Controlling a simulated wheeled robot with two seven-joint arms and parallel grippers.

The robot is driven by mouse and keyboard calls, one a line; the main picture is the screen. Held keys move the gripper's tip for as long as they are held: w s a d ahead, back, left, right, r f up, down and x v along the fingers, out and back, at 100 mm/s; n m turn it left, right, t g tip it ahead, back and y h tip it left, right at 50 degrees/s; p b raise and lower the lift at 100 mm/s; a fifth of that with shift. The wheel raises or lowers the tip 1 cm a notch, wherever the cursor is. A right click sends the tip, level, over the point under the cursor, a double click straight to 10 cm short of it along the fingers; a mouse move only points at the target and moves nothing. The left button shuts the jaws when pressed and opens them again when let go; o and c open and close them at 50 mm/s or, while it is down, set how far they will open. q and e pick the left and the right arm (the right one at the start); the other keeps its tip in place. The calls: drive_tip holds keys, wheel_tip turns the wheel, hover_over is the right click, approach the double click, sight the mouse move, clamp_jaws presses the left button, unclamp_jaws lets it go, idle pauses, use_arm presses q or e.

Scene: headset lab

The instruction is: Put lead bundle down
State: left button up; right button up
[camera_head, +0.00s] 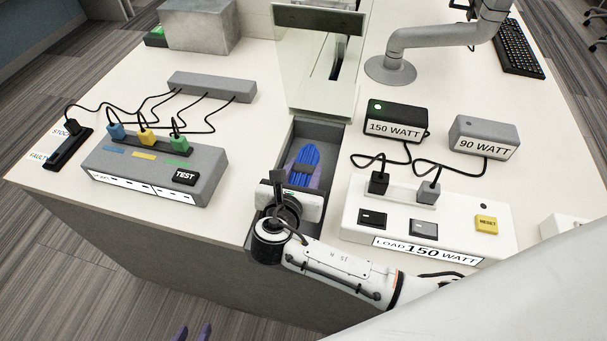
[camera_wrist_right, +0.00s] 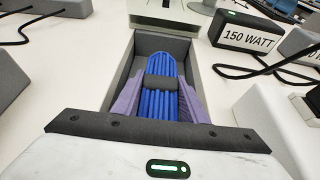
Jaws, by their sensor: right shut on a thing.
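The lead bundle (camera_wrist_right: 157,102) is a bundle of blue leads with a dark band around its middle. It lies lengthwise within the walls of a narrow grey tray (camera_wrist_right: 119,73); whether it touches the floor of the tray I cannot tell. My right gripper (camera_wrist_right: 158,97) is shut on the bundle, one purple finger on each side. In the head view the blue bundle (camera_head: 304,158) shows beyond my right wrist, which hides its near end. My left gripper (camera_head: 193,333) shows only as two purple fingertips at the bottom edge, apart with nothing between them.
A grey test box (camera_head: 150,180) with coloured plugs stands left of the tray. A white load box (camera_head: 430,205) stands close on the right, with 150 watt (camera_head: 396,121) and 90 watt (camera_head: 484,138) adapters behind. A glass-sided stand (camera_head: 310,95) rises behind the tray.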

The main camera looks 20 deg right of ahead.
drive_tip(key=shift+f, duration=1.1)
drive_tip(key=shift+f, duration=0.1)
drive_tip(key=o, duration=1.1)
drive_tip(key=shift+o, duration=0.2)
drive_tip(key=shift+a+r, duration=0.1)
drive_tip(key=shift+r, duration=0.2)
drive_tip(key=v, duration=0.5)
drive_tip(key=p+v, duration=0.1)
drive_tip(key=v, duration=0.1)
drive_tip(key=shift+s+r, duration=0.15)
drive_tip(key=shift+r, duration=0.2)
